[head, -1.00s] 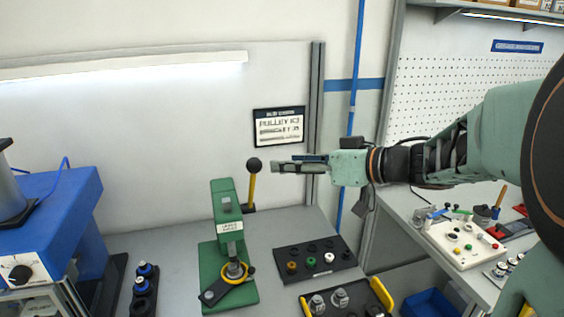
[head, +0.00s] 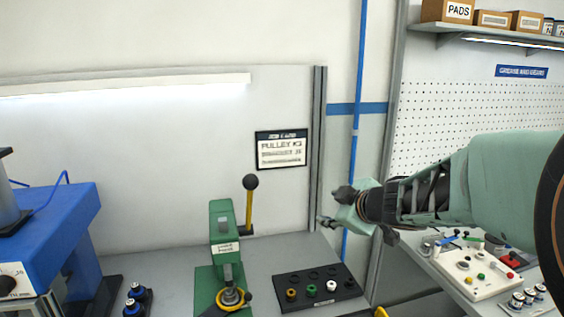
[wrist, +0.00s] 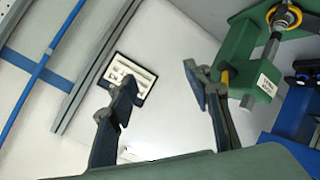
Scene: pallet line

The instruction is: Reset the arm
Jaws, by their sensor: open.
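My gripper (head: 326,222) is in the air to the right of the green press, near the grey post at the back panel's right edge. In the wrist view my gripper (wrist: 160,95) shows two dark fingers spread wide apart with nothing between them. The green press (head: 224,235) stands on the grey bench with its yellow lever (head: 249,208) and black knob upright, apart from my gripper. The press also shows at the upper right of the wrist view (wrist: 240,62).
A black tray (head: 345,290) with several small coloured parts lies on the bench below my gripper. A blue machine (head: 60,225) stands at the left. A white board with small parts (head: 475,275) is on the right-hand bench. A framed sign (head: 281,149) hangs on the back panel.

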